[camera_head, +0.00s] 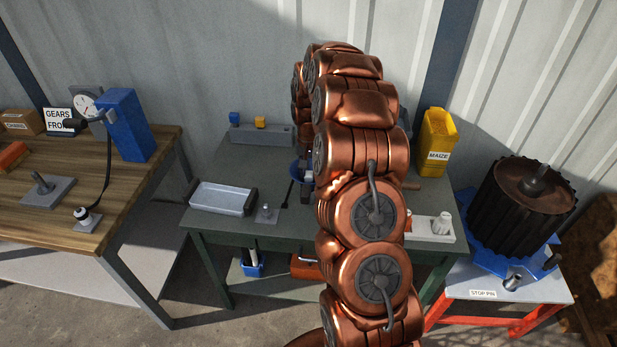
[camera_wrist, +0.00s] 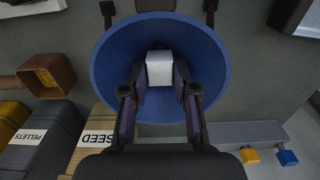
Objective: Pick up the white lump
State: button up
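The white lump (camera_wrist: 160,68) is a pale block-like piece in the wrist view, seen within the round blue bowl (camera_wrist: 108,62). My gripper (camera_wrist: 160,74) has its two fingers down on either side of the lump, very close to its sides. I cannot tell whether the fingers press on it or whether the lump rests on the bowl's bottom. In the head view only a part of the blue bowl (camera_head: 296,169) shows beside my arm.
The green table (camera_head: 240,160) bears a metal tray (camera_head: 222,199), a grey block with blue and yellow pieces (camera_head: 262,134) and a yellow MAIZE bin (camera_head: 437,140).

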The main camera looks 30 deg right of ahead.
aim_at(309, 173)
jog(key=shift+c, duration=0.5)
jog(key=shift+r, duration=0.1)
notch_tip(309, 173, up, 10)
jog(key=b, duration=0.2)
dwell(0.8)
